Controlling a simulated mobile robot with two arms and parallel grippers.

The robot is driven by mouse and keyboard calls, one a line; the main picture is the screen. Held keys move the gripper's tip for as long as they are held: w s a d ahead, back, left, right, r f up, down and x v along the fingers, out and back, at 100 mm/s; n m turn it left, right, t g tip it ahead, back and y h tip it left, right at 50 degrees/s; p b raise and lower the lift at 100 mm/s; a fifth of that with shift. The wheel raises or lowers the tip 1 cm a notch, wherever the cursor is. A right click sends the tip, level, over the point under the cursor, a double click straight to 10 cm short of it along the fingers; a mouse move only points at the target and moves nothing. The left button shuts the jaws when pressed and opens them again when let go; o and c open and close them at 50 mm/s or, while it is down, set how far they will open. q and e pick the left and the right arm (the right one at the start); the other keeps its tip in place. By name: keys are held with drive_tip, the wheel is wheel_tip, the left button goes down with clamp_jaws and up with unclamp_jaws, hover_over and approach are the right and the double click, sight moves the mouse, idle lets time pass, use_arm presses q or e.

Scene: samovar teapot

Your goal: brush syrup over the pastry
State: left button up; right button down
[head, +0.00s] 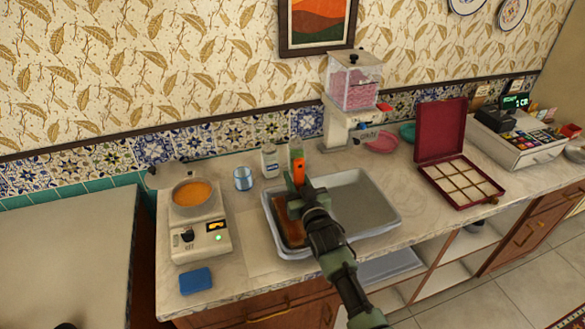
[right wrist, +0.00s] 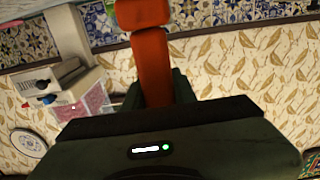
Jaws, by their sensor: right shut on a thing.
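My right gripper (head: 296,192) is over the left part of a grey metal tray (head: 375,203). It is shut on an orange-handled brush (head: 298,170), whose handle sticks up; the handle also fills the middle of the right wrist view (right wrist: 155,60). The bristle end is hidden behind the gripper, so I cannot tell whether it touches anything. A brown pastry slab (head: 291,232) lies in the left part of the tray, partly covered by my arm. A pan of orange syrup (head: 192,191) sits on a white appliance (head: 200,240) to the left. My left gripper is not in view.
A blue sponge (head: 196,281) lies at the counter's front left. A glass (head: 243,179) and a white jar (head: 270,161) stand behind the tray. A pink-filled dispenser (head: 352,95) stands behind right, and an open red box (head: 460,181) lies farther right.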

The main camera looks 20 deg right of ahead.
drive_tip(key=shift+s+f, duration=0.2)
drive_tip(key=shift+s, duration=0.45)
drive_tip(key=shift+s+p, duration=0.75)
drive_tip(key=shift+p, duration=0.15)
drive_tip(key=shift+s+d+r+p, duration=0.15)
drive_tip(key=shift+s+p, duration=1.5)
drive_tip(key=shift+s, duration=1.1)
